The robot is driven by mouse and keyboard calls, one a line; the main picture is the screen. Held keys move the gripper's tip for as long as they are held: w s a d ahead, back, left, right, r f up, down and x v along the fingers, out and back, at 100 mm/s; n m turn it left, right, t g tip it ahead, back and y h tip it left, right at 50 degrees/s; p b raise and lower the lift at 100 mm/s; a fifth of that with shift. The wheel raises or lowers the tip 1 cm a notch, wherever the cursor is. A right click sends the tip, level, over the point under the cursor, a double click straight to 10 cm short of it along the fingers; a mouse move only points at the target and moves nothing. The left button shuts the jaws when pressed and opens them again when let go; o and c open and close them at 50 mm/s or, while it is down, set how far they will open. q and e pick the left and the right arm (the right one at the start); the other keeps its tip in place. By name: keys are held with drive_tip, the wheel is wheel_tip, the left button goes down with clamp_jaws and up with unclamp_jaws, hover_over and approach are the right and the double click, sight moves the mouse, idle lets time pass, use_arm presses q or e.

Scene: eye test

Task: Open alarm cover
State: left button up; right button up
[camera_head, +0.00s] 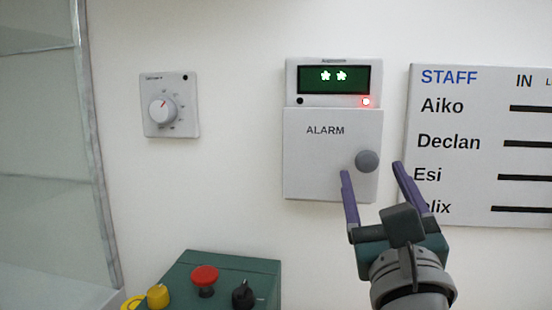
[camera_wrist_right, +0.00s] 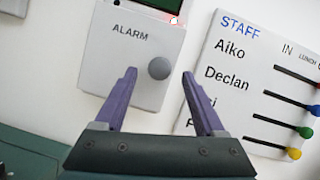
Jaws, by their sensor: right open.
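The alarm cover (camera_head: 320,165) is a light grey panel marked ALARM on the wall unit, and it looks shut. Its round grey knob (camera_head: 367,161) sits at the right side of the cover. Above it is a dark green display (camera_head: 334,79) with two white symbols and a lit red light (camera_head: 366,101). My right gripper (camera_head: 372,170) is open, its two purple fingers pointing up toward the knob. In the right wrist view the knob (camera_wrist_right: 159,68) shows between and beyond the fingertips (camera_wrist_right: 159,72), with no contact visible. My left gripper is not in view.
A staff board (camera_head: 470,200) hangs right of the alarm, close to my right finger. A dial panel (camera_head: 184,120) is on the wall at left. A green box (camera_head: 258,268) with red, yellow and black controls stands below. A glass cabinet (camera_head: 45,150) is at far left.

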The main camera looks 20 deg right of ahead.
sight(368, 164)
drive_tip(key=shift+x, duration=1.75)
drive_tip(key=shift+c, duration=0.3)
clamp_jaws()
